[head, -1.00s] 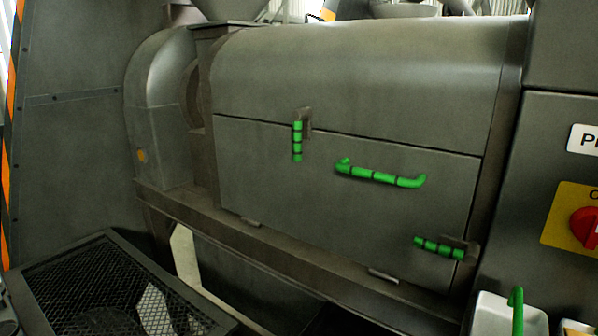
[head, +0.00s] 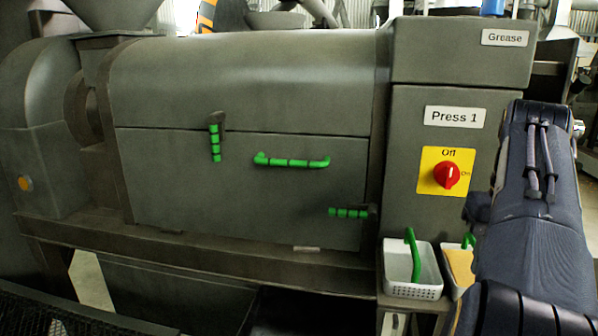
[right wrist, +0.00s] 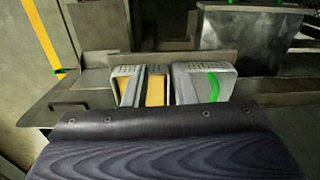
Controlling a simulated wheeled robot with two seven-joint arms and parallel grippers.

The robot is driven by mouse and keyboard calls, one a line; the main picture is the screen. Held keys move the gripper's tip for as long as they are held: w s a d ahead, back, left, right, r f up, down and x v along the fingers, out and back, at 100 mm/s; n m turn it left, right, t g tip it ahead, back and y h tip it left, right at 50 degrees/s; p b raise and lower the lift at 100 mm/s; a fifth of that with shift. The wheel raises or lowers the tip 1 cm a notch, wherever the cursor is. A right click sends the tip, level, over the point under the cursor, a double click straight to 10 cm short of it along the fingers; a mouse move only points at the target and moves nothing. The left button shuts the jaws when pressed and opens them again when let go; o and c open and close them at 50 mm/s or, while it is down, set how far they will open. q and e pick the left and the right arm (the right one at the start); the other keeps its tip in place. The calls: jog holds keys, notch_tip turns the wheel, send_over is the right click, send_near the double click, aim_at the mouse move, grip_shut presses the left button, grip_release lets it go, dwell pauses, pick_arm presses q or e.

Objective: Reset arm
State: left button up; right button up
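My right arm (head: 535,200) rises along the right side of the head view, in front of the press cabinet's right edge. Its gripper fingers do not show there. In the right wrist view, a dark padded part of mine fills the bottom, and no fingers show. My left arm and gripper are in neither view. The screw press (head: 245,85) stands ahead, with its lower panel (head: 290,205) closed. The panel has a green handle (head: 292,162), an upright green latch (head: 215,143) and a level green latch (head: 347,212).
A black mesh tray (head: 60,318) lies at lower left.

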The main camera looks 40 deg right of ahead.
jog(key=w+a+f+n+t+y+p, duration=0.1)
jog(key=w+a+f+n+t+p, duration=0.15)
jog(key=w+a+f, duration=0.55)
jog(key=w+a+f+n+t+y+p, duration=0.1)
jog(key=w+a+n+t+p, duration=0.15)
jog(key=a, duration=1.05)
jog(key=s+a+f+n+y+p, duration=0.1)
jog(key=a+f+n+p, duration=0.1)
jog(key=a+f, duration=0.3)
jog(key=a, duration=0.4)
jog(key=shift+a+f+y, duration=0.15)
jog(key=shift+a+y, duration=0.1)
jog(key=shift+y, duration=0.15)
jog(key=shift+s, duration=0.15)
